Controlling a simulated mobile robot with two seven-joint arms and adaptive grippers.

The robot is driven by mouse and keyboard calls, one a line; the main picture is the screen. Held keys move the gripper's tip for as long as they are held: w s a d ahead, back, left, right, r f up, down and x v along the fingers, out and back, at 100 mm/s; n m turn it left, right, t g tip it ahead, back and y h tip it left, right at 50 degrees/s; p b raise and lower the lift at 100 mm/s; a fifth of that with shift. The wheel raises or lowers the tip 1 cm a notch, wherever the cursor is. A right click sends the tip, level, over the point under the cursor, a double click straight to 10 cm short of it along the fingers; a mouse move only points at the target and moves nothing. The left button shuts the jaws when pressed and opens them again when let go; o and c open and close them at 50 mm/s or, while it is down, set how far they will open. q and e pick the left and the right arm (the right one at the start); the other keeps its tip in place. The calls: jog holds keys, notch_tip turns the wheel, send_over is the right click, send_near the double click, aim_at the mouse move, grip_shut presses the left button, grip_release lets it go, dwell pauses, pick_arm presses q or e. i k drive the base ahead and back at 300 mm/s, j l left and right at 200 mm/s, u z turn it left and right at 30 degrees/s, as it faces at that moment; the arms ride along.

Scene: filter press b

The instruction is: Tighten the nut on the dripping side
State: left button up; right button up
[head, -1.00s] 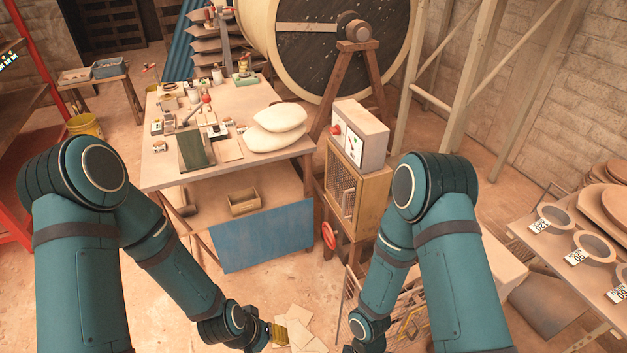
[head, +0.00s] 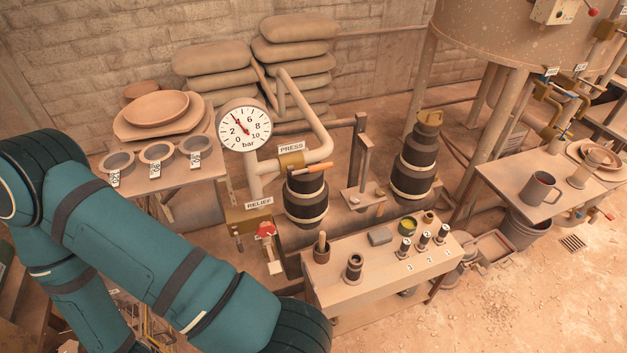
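I cannot pick out a nut or a drip in this view. A pressure gauge (head: 243,129) marked in bar stands on a pipe (head: 316,125) with a PRESS label (head: 291,148) and a brass block (head: 291,162). Below it is a RELIEF label (head: 259,203) and a red valve handle (head: 266,230). A dark cylinder (head: 306,199) hangs under the pipe, and a second dark stack (head: 414,168) with a brass top stands to its right. A tank (head: 510,40) at upper right has labelled pipes and brass fittings (head: 548,133). Neither gripper is in view.
A bench (head: 375,280) in front carries pots and numbered cylinders. A table (head: 510,190) at right holds a mug (head: 540,188), with a bucket (head: 528,230) below. My arm fills the lower left, before a table of bowls (head: 165,170).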

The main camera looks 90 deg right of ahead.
aim_at(380, 192)
jog(key=z, duration=2.95)
